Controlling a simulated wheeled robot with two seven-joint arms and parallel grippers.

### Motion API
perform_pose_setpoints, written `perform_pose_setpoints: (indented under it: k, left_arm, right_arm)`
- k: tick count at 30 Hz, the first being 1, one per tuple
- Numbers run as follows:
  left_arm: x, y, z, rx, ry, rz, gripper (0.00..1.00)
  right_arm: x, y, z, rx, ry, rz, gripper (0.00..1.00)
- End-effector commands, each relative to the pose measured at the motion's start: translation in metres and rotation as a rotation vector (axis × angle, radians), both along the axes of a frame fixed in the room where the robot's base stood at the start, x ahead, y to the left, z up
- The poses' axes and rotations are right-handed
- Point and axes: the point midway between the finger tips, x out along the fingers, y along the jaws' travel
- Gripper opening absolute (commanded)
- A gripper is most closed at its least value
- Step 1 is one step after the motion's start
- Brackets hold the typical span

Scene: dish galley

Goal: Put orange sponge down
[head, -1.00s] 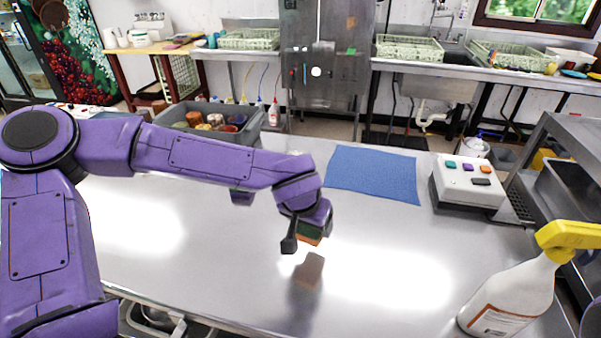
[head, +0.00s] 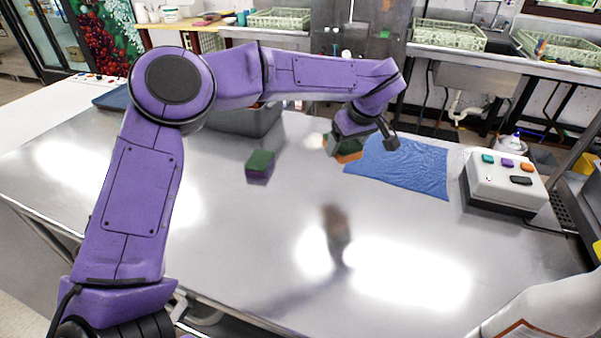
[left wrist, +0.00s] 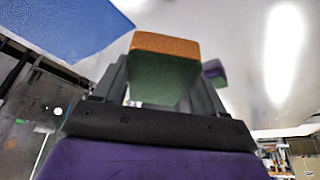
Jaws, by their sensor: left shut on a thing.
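The orange sponge (head: 349,157) has an orange layer and a green layer. My left gripper (head: 362,145) is shut on it and holds it near the left edge of the blue mat, apparently above the table. In the left wrist view the sponge (left wrist: 165,62) sits between the two fingers, with its orange face toward the far end and green below. A second sponge, purple with a green top (head: 260,165), lies on the steel table left of the gripper. It also shows in part at the right of the left wrist view (left wrist: 217,76). My right gripper is not in view.
A blue mat (head: 415,172) lies on the steel table (head: 300,235). A white box with coloured buttons (head: 505,180) stands right of it. A grey bin (head: 245,121) is behind my arm. The table's middle is clear.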

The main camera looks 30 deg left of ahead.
Motion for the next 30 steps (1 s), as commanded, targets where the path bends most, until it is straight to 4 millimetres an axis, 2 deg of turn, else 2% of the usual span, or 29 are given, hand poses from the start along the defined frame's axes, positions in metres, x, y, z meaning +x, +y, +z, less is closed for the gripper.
perform_pose_setpoints:
  k: [1, 6, 8, 12, 17, 21, 25, 30]
  left_arm:
    - [-0.002, 0.014, -0.004, -0.002, 0.002, 0.003, 0.47]
    - [-0.007, 0.056, -0.022, -0.002, 0.002, 0.000, 0.47]
    - [-0.009, 0.071, -0.029, -0.002, 0.002, 0.000, 0.47]
    - [-0.012, 0.091, -0.056, -0.001, 0.003, -0.002, 0.47]
    - [-0.012, 0.102, -0.070, -0.001, 0.001, -0.003, 0.47]
    - [-0.015, 0.119, -0.090, -0.001, 0.004, -0.002, 0.47]
    - [-0.015, 0.118, -0.114, 0.000, 0.002, -0.005, 0.47]
    - [-0.014, 0.118, -0.120, 0.000, -0.001, -0.004, 0.47]
  right_arm:
    - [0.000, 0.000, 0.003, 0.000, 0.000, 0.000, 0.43]
    - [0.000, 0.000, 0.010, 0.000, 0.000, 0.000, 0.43]
    - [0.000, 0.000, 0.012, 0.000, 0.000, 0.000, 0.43]
    - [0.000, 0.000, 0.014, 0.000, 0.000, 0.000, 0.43]
    - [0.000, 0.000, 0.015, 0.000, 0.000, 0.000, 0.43]
    - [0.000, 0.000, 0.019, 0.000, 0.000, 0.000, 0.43]
    - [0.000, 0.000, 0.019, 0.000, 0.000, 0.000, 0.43]
    - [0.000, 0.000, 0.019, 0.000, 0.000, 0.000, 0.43]
